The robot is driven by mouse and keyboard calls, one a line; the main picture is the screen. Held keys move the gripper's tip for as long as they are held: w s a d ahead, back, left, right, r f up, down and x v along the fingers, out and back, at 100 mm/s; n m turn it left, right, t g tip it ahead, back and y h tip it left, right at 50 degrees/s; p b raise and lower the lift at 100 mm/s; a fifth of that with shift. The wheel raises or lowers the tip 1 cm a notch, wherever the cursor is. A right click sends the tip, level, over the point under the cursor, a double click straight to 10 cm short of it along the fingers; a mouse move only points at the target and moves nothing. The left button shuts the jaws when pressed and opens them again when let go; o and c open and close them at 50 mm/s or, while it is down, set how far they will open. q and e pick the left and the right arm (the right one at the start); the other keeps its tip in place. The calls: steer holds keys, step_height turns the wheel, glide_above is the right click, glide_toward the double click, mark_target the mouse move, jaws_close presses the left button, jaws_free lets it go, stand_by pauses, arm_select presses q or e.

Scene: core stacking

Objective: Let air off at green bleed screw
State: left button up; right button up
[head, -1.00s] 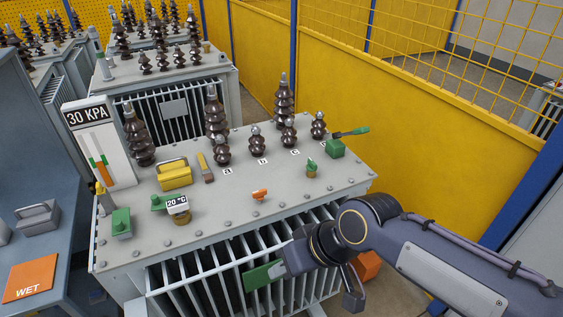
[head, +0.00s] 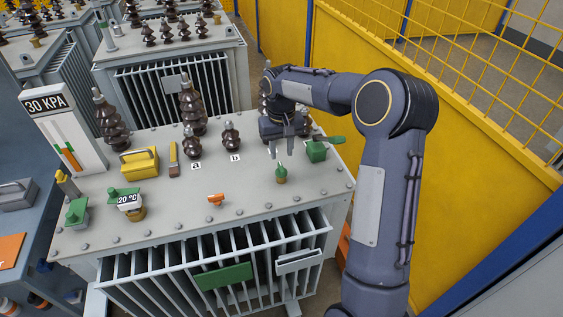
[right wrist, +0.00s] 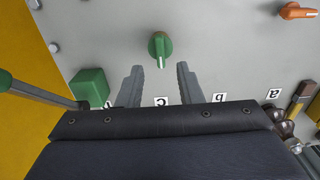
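The green bleed screw (head: 281,173) stands on the transformer lid (head: 240,195), on a small brass base. In the right wrist view the green screw (right wrist: 160,46) shows from above, with a pale mark on its handle. My right gripper (head: 279,156) is open and empty, just behind and above the screw in the head view. In the right wrist view its two fingers (right wrist: 160,68) are apart and the screw lies beyond their tips, in line with the gap. No contact shows. My left gripper is not in view.
A green box with a lever (head: 317,151) stands right of the screw. An orange handle (head: 216,199) lies on the lid to the left. Dark bushings (head: 231,138) stand behind. The gauge (head: 65,130) reads 30 KPA. The lid's front is fairly clear.

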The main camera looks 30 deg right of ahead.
mark_target(282, 166)
step_height(282, 166, down, 6)
steer(key=shift+r, duration=0.15)
jaws_close()
stand_by(0.3)
